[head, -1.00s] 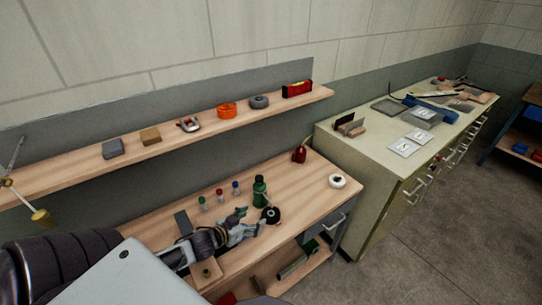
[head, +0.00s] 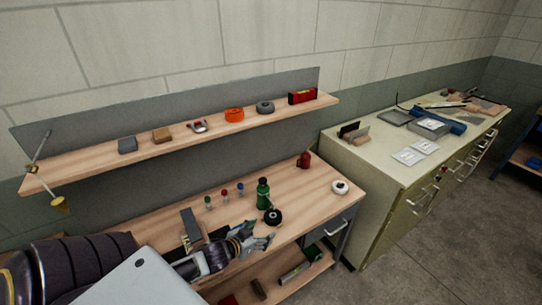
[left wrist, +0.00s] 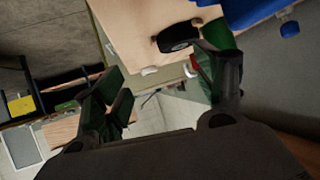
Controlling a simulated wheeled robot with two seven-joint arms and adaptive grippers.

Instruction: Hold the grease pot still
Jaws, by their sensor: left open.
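No label shows which thing is the grease pot. A black round thing with a pale centre (head: 272,217) sits on the wooden bench, next to a green bottle (head: 263,193). A white round thing with a dark centre (head: 340,187) lies near the bench's right end, and a red can (head: 304,159) stands at the back. My left gripper (head: 264,240) is open and empty near the bench's front edge, in front of the black round thing and apart from it. Its spread fingers (left wrist: 165,88) also show in the left wrist view. My right gripper is not in view.
Several small capped bottles (head: 224,195) stand behind the gripper. A grey block (head: 191,224) is at the left. A wall shelf (head: 90,164) with tools runs above. A cream drawer cabinet (head: 375,190) stands right of the bench (head: 312,190). Bench space right of the black thing is clear.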

